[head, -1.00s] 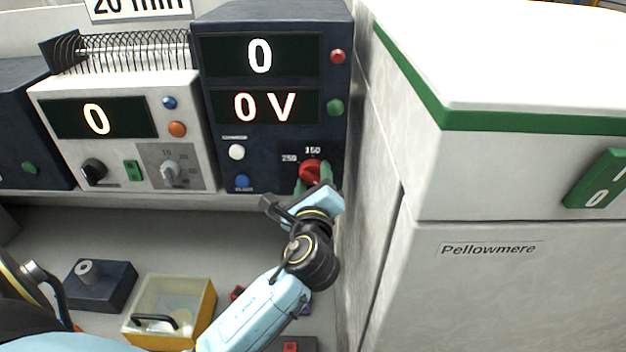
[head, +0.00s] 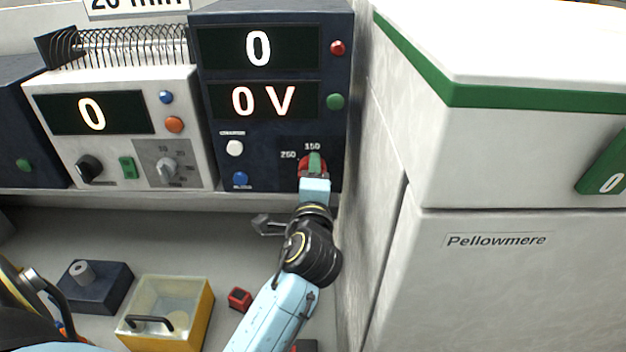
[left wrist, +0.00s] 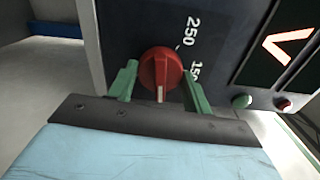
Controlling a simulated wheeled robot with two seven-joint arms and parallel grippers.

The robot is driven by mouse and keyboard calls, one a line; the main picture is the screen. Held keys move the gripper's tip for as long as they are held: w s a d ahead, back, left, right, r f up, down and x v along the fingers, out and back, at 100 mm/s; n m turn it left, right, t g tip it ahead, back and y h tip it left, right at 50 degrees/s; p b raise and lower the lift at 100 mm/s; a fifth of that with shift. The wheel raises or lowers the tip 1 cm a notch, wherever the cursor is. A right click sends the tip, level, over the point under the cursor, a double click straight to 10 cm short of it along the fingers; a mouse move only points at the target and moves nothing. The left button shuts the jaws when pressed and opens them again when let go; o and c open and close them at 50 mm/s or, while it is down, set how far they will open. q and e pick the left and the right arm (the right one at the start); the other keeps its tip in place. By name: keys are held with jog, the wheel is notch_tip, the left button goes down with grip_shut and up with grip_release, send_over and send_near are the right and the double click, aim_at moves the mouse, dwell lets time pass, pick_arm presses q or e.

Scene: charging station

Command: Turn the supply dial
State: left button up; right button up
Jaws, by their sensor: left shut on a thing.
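The red supply dial (head: 305,163) is at the lower right of the dark blue supply unit (head: 268,125), near the labels 150 and 250. It also shows in the left wrist view (left wrist: 160,70), with a pale line on its ridge. My left gripper (head: 314,165) is at the dial, its green fingers on either side of it in the left wrist view (left wrist: 161,85), shut on it. In the head view my gripper hides the dial's lower part. The unit's displays read 0 and 0 V. My right gripper is not in view.
A white cabinet wall (head: 375,130) stands close on the right of the dial. A white unit (head: 125,180) with knobs is on the left. Below are a yellow box (head: 195,320) with a clear lid, a dark block (head: 90,300) and a small red block (head: 239,298).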

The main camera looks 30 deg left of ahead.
pick_arm(q)
jog(key=shift+n+b, duration=0.3)
jog(key=shift+n, duration=0.8)
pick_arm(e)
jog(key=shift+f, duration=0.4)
pick_arm(q)
jog(key=o, duration=1)
jog(key=shift+c, duration=0.2)
